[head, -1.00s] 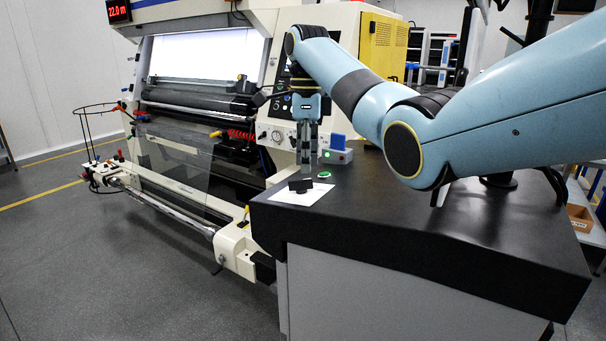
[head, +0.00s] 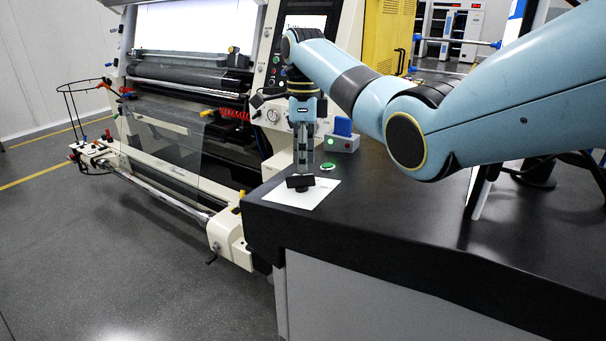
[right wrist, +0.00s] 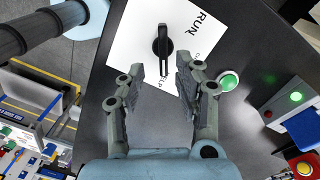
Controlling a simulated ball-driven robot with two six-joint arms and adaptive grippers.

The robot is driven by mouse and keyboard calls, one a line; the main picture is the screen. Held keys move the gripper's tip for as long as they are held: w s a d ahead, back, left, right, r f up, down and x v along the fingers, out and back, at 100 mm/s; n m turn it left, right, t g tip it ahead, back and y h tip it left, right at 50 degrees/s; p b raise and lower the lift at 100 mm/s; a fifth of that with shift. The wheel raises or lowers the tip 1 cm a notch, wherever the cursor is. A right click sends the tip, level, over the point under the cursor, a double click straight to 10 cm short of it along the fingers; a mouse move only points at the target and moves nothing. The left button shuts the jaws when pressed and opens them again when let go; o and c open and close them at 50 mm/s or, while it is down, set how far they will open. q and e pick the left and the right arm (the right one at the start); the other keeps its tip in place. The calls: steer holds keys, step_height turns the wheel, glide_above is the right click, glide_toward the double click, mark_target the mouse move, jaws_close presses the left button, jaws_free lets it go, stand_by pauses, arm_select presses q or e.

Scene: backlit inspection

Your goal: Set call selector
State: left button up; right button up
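The call selector is a black knob (right wrist: 163,42) with a bar handle on a white plate (right wrist: 125,45). In the head view the black knob (head: 300,182) stands on the white plate (head: 318,194) at the counter's near-left corner. My right gripper (right wrist: 160,80) is open, pointing down over the plate, its fingers either side of the space just below the knob and holding nothing. My left gripper is out of view.
A green button (head: 328,167) sits beside the plate. Behind it is a grey box (head: 342,145) with a green light and a blue piece. The dark counter (head: 400,225) is clear to the right. A cream inspection machine (head: 232,240) stands close at the left.

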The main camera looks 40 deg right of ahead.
mark_target(303, 175)
step_height(303, 175, down, 3)
steer(key=shift+w+d+f, duration=0.1)
steer(key=shift+f, duration=0.05)
steer(key=shift+f+p, duration=0.3)
steer(key=shift+f, duration=0.5)
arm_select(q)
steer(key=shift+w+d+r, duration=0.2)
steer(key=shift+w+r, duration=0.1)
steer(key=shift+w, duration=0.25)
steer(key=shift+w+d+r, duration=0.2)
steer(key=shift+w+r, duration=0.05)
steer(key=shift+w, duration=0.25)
arm_select(e)
steer(key=shift+c, duration=0.4)
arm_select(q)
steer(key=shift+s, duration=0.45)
arm_select(e)
jaws_close()
